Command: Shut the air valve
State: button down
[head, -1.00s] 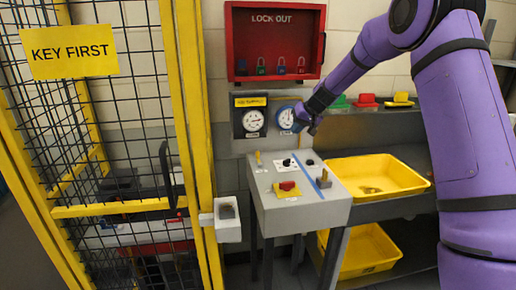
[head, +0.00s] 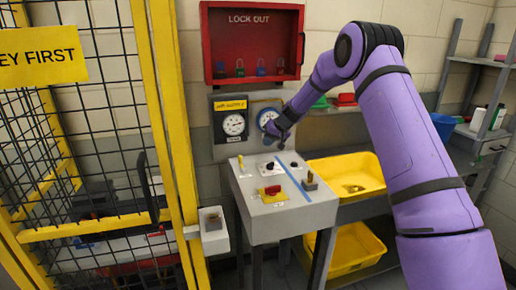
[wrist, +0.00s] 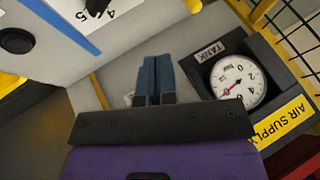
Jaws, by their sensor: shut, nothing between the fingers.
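The air supply panel (head: 233,118) is on the wall under the red box, with a round white gauge (head: 234,124). In the wrist view the TANK gauge (wrist: 238,80) is just right of my gripper, its red needle off to the lower left. My gripper (head: 270,138) is in front of the wall there, over the console's back edge. In the wrist view its blue fingers (wrist: 156,74) are together and empty. I cannot make out a valve handle; it may be hidden by the gripper.
The grey console (head: 290,210) below has a red switch on yellow, knobs and a small yellow lever (head: 240,162). Yellow trays (head: 345,180) are at its right. The yellow mesh fence (head: 165,120) is at left. A red lockout box (head: 252,45) with padlocks hangs above.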

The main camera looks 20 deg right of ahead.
jog(key=x, duration=0.9)
jog(key=shift+f, duration=0.15)
jog(key=shift+w+a, duration=0.15)
jog(key=shift+a, duration=1.05)
jog(key=shift+w+a, duration=0.15)
jog(key=shift+a, duration=0.55)
